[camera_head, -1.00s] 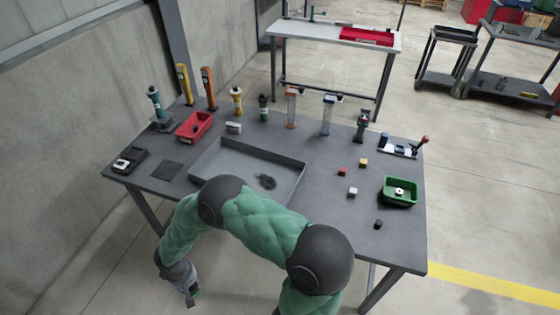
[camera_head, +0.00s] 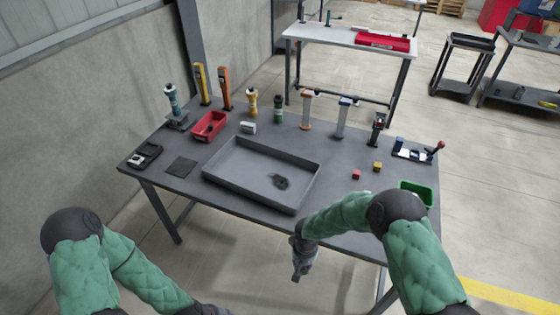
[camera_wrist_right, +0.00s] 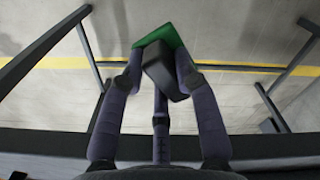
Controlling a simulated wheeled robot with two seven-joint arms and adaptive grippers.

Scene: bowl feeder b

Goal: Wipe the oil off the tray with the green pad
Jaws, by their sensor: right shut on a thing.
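The grey shallow tray (camera_head: 226,190) lies on the table with a dark oil patch (camera_head: 280,182) on its floor, right of the middle. My right gripper (camera_head: 301,275) hangs in front of the table's near edge, below and to the right of the tray, pointing down. In the right wrist view its fingers (camera_wrist_right: 160,85) are shut on the green pad (camera_wrist_right: 160,36), which has a dark block-shaped grip. The pad is above the floor, apart from the tray. Only my left forearm shows at the lower left; its gripper is cut off by the bottom edge.
A dark flat square (camera_head: 181,167) and a black device (camera_head: 140,157) lie left of the tray. A red bin (camera_head: 209,126) and several upright tools stand behind it. Small red (camera_head: 356,175) and yellow (camera_head: 377,167) cubes and a green bin (camera_head: 417,193) are to the right.

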